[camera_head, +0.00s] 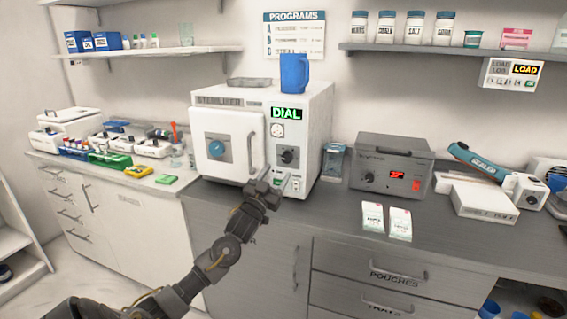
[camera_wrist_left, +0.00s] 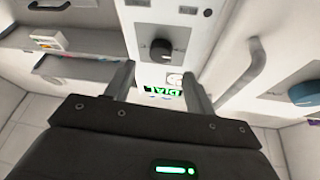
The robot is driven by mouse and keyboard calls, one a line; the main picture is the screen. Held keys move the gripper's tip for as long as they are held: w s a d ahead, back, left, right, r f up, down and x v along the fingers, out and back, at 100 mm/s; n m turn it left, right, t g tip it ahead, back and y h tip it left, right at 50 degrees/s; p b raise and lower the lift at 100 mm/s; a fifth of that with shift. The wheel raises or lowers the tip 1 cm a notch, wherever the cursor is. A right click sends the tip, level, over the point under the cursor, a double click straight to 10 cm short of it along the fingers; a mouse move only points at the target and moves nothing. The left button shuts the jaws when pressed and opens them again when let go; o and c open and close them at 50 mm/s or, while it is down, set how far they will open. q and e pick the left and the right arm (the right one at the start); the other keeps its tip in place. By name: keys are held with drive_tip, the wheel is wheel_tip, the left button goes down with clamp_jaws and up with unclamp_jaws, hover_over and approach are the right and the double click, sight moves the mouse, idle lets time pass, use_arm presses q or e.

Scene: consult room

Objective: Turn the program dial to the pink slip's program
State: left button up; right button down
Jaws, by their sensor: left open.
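The white sterilizer (camera_head: 318,133) stands on the counter, its door shut. Its black program dial (camera_head: 287,156) is on the right of the front, below a green display reading DIAL (camera_head: 286,113). My left gripper (camera_head: 270,183) is open just in front of and below the dial, apart from it. In the left wrist view the dial (camera_wrist_left: 160,49) appears ahead of the open, empty fingers (camera_wrist_left: 157,82). The dial's pointer is too small to read. A pink card (camera_head: 515,39), perhaps the pink slip, stands on the right shelf. My right gripper is not in view.
A blue jug (camera_head: 294,72) and a tray (camera_head: 249,83) sit on the sterilizer. The door handle (camera_head: 252,152) protrudes left of the dial. A grey sealer box (camera_head: 392,165) stands to the right.

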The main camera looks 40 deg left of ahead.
sight(286, 159)
use_arm(q)
drive_tip(key=x, duration=0.4)
drive_tip(key=shift+w+r+p, duration=0.1)
drive_tip(key=shift+r+p, duration=0.05)
drive_tip(key=shift+p, duration=0.2)
drive_tip(key=shift+w+a+r, duration=0.15)
drive_tip(key=shift+w+a, duration=0.05)
drive_tip(key=shift+w, duration=0.4)
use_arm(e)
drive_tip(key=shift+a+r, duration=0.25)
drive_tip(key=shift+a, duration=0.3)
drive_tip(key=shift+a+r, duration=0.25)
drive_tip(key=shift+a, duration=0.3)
use_arm(q)
drive_tip(key=shift+c, duration=0.4)
drive_tip(key=c, duration=0.9)
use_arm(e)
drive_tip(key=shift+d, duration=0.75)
